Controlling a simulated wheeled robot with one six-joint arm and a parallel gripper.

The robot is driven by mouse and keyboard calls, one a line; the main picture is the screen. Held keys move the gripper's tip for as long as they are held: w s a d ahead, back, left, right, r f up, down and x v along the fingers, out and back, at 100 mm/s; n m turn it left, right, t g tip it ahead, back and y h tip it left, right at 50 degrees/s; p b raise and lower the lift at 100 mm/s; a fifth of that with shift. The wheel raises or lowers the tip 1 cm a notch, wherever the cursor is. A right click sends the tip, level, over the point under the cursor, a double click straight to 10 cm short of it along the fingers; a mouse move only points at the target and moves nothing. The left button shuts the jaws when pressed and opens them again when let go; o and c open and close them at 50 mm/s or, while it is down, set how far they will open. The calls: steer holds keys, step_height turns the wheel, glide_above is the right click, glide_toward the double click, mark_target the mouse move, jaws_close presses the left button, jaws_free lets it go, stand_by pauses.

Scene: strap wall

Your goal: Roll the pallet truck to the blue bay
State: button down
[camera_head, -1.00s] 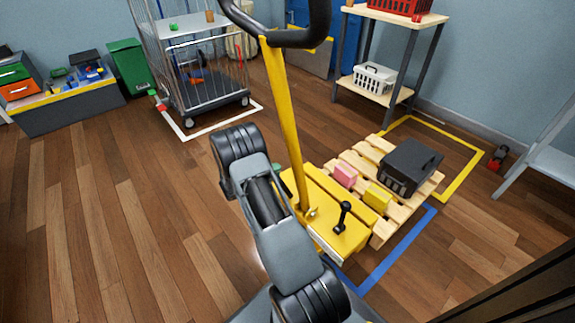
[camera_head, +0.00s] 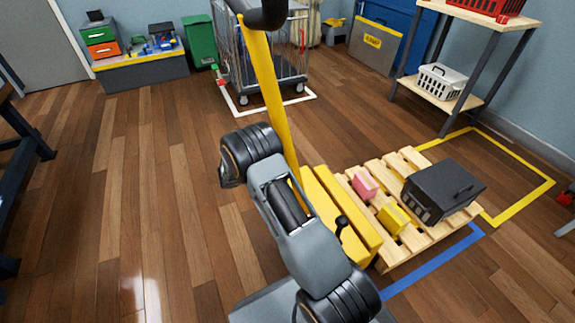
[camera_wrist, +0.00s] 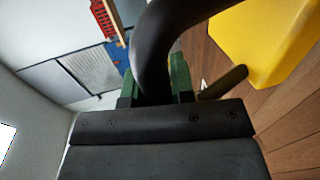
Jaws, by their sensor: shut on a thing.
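The yellow pallet truck (camera_head: 322,215) stands in front of me, its yellow tiller rising to a black handle (camera_head: 268,14) at the top of the head view. In the wrist view my gripper (camera_wrist: 155,88) is shut on that black handle (camera_wrist: 152,50), with a green finger on each side. The truck's forks are hidden under a wooden pallet (camera_head: 425,236). The pallet carries a black case (camera_head: 440,190), a pink box (camera_head: 364,184) and a yellow box (camera_head: 393,217). A blue floor outline (camera_head: 440,262) shows along the pallet's near right side; the rest of it is hidden.
A yellow floor outline (camera_head: 520,204) lies beyond the pallet, near a shelf (camera_head: 450,104). A wire cage trolley (camera_head: 262,60) stands in a white outline (camera_head: 300,99). A dark bench (camera_head: 28,130) is at the left edge. Open floor lies at left.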

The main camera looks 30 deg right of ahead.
steer(key=shift+w+a, duration=0.1)
steer(key=shift+a, duration=0.3)
steer(key=c, duration=1.3)
jaws_free()
steer(key=shift+a, duration=0.2)
steer(key=shift+o, duration=1.6)
steer(key=shift+d, duration=0.25)
steer(key=s+p+v, duration=0.1)
steer(key=p+v, duration=0.2)
steer(key=v, duration=1)
steer(key=shift+w+a+p, duration=0.3)
steer(key=shift+w+a, duration=0.1)
steer(key=shift+w, duration=0.15)
steer(key=shift+s, duration=0.1)
